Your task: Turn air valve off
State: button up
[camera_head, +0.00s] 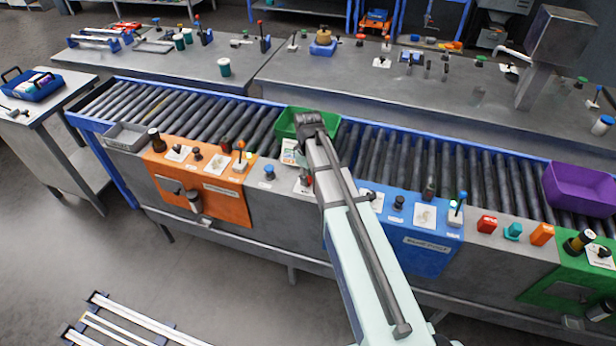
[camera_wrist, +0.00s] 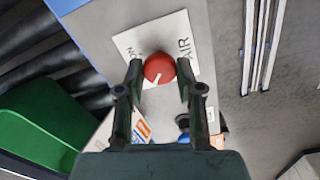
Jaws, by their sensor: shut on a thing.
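The air valve is a round red knob (camera_wrist: 158,66) with a white pointer line, on a white plate (camera_wrist: 128,45). The plate reads "AIR" on one side and "ON" on another in the wrist view. The pointer line runs toward the lower part of the knob. My gripper (camera_wrist: 159,74) has one finger on each side of the knob and is shut on it. In the head view, my arm hides most of the gripper and valve; a bit of the white plate (camera_head: 298,186) shows left of it.
A green bin (camera_head: 284,124) sits on the roller conveyor (camera_head: 400,160) just behind my arm. A blue knob (camera_head: 269,171) stands left of the valve. The orange panel (camera_head: 225,205) and blue panel (camera_head: 425,243) carry more controls on either side. A purple bin (camera_head: 580,188) is at the right.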

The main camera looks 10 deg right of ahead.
jog(key=shift+n, duration=1.3)
jog(key=shift+s, duration=0.1)
jog(key=o, duration=1.1)
jog(key=shift+f, duration=0.1)
jog(key=shift+o, duration=0.2)
notch_tip(320, 180, up, 12)
